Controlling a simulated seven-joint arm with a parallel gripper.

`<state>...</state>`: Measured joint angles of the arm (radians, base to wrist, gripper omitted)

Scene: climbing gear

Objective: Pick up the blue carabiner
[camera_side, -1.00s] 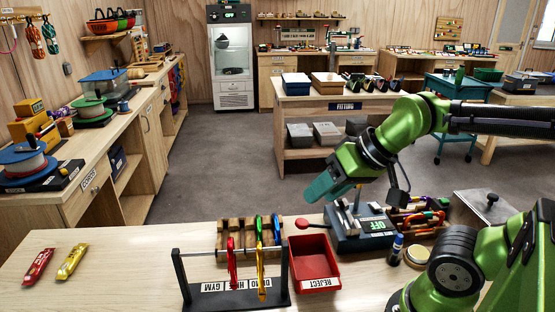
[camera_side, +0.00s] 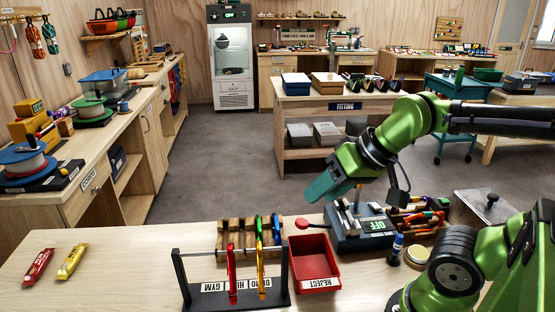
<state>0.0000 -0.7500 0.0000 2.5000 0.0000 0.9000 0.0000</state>
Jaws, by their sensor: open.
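The blue carabiner (camera_side: 276,229) stands on edge at the right end of a slotted wooden rack (camera_side: 232,229) at the back of the near table. A green carabiner (camera_side: 259,227) is just left of it in the same rack. My gripper (camera_side: 320,189), teal, is in the air above and right of the blue carabiner, apart from it and tilted down to the left. It is open and I see nothing in it; its fingertips are hard to make out.
A black stand with a rail (camera_side: 180,281) holds a hanging red carabiner (camera_side: 231,272) and a yellow one (camera_side: 260,265) in front of the rack. A red reject tray (camera_side: 327,284) and a testing device (camera_side: 372,240) are to the right. The table's left middle is clear.

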